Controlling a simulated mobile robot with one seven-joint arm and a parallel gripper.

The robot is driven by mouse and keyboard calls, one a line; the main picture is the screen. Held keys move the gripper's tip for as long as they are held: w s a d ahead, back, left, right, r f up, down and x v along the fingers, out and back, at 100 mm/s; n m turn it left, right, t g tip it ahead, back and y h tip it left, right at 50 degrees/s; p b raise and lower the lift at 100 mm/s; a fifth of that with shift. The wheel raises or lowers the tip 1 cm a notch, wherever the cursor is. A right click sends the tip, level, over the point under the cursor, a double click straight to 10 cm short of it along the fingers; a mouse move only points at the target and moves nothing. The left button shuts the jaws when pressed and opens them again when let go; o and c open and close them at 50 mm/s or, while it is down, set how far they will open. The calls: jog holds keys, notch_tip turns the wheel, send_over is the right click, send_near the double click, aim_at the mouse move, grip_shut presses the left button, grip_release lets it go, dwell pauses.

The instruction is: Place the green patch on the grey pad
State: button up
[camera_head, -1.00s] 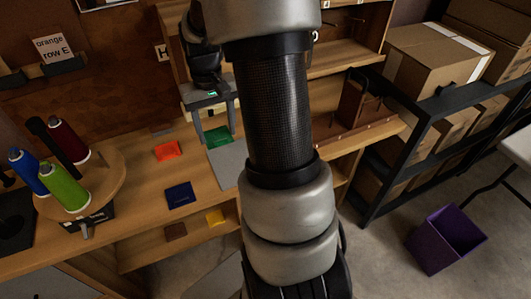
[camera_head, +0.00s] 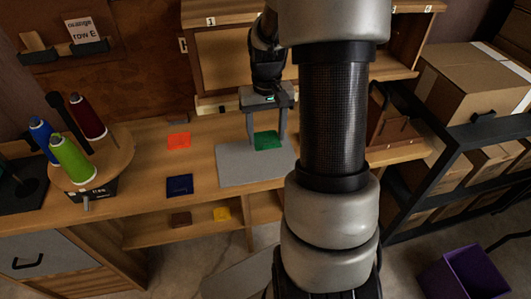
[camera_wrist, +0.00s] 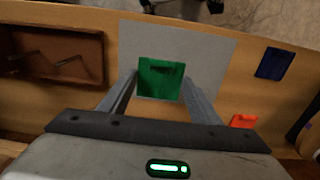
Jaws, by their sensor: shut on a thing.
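The green patch (camera_head: 268,141) is a small flat square held between the two fingers of my gripper (camera_head: 267,138). In the wrist view the green patch (camera_wrist: 160,78) spans the gap between the fingertips (camera_wrist: 159,82), and both fingers are against its sides. The grey pad (camera_head: 238,174) lies flat on the wooden bench. The patch is over the far right part of the pad in the head view. The grey pad also shows around the patch in the wrist view (camera_wrist: 212,48). I cannot tell whether the patch touches the pad.
An orange-red patch (camera_head: 179,140) and a navy patch (camera_head: 180,185) lie left of the pad. Thread cones (camera_head: 70,160) stand at left. A brown tray (camera_wrist: 55,52) is beside the pad.

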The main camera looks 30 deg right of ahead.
aim_at(266, 141)
jog(key=shift+f+b, duration=0.6)
jog(key=shift+f, duration=2.6)
jog(key=shift+f, duration=0.15)
jog(key=o, duration=1)
notch_tip(266, 141, up, 12)
jog(key=shift+r+p, duration=0.15)
jog(key=shift+p, duration=1.1)
